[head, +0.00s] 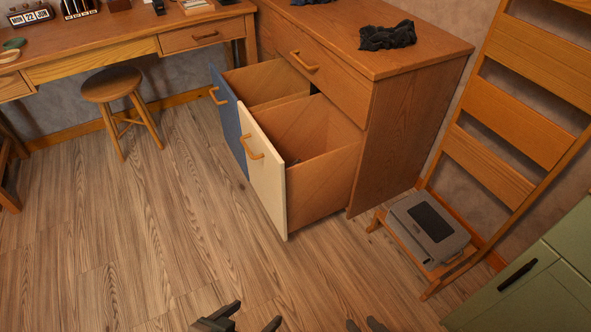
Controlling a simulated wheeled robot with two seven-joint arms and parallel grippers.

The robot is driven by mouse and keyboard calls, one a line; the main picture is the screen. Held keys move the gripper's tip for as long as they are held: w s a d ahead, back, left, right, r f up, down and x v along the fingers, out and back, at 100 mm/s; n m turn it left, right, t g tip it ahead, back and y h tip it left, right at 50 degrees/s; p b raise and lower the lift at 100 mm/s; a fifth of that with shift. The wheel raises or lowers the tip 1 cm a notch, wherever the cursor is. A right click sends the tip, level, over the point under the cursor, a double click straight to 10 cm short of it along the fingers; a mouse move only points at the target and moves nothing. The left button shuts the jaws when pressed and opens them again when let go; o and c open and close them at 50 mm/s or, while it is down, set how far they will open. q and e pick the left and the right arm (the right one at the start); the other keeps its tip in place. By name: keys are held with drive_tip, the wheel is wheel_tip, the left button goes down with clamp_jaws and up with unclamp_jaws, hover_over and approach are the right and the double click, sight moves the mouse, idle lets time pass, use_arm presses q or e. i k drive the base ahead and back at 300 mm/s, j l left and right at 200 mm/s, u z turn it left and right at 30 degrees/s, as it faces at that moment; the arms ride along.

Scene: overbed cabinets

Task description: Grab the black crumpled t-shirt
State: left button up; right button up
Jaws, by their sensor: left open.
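Two tall bins with a blue front (228,118) and a cream front (262,170) are pulled out of the cabinet. A dark blue item (310,2) lies at the cabinet's back. A stool (113,88), a desk (120,35) and a ladder shelf (500,115) with a grey device (428,228) stand around. The floor is clear.

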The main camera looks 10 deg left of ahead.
sight(372, 38)
drive_tip(key=i+j, duration=0.25)
drive_tip(key=j, duration=0.15)
drive_tip(key=i+j+z, duration=0.1)
drive_tip(key=i+j, duration=0.4)
drive_tip(key=j, duration=0.25)
drive_tip(key=i+j+z, duration=0.1)
drive_tip(key=i+j, duration=0.15)
drive_tip(key=j, duration=0.15)
drive_tip(key=i+j, duration=0.25)
drive_tip(key=j, duration=0.2)
drive_tip(key=l+z, duration=0.05)
